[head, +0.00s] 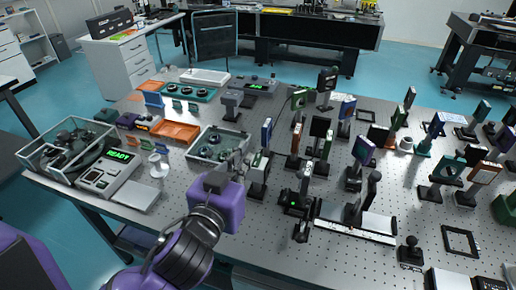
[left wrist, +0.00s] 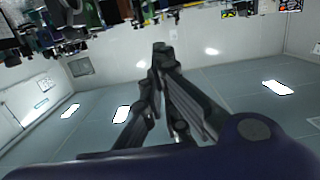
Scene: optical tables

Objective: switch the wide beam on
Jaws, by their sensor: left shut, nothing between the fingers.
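My left gripper (head: 236,160) is in the middle of the head view, above the near part of the optical table (head: 225,255), with its purple wrist below it. Its fingers are small and hard to make out there. In the left wrist view its fingers (left wrist: 162,48) come together at the tips with nothing between them. A grey control box (head: 108,173) with a green "READY" display and buttons stands to the left of the gripper, apart from it. A second box with a green display (head: 262,85) stands farther back. I cannot tell which device switches the wide beam.
Many mounted optics stand close together right of the gripper, including a green-framed one (head: 402,116). A clear bin (head: 66,142) and orange trays (head: 176,131) stand at the left. A black joystick-like knob (head: 410,246) is at the near right. Free perforated tabletop lies just right of the wrist.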

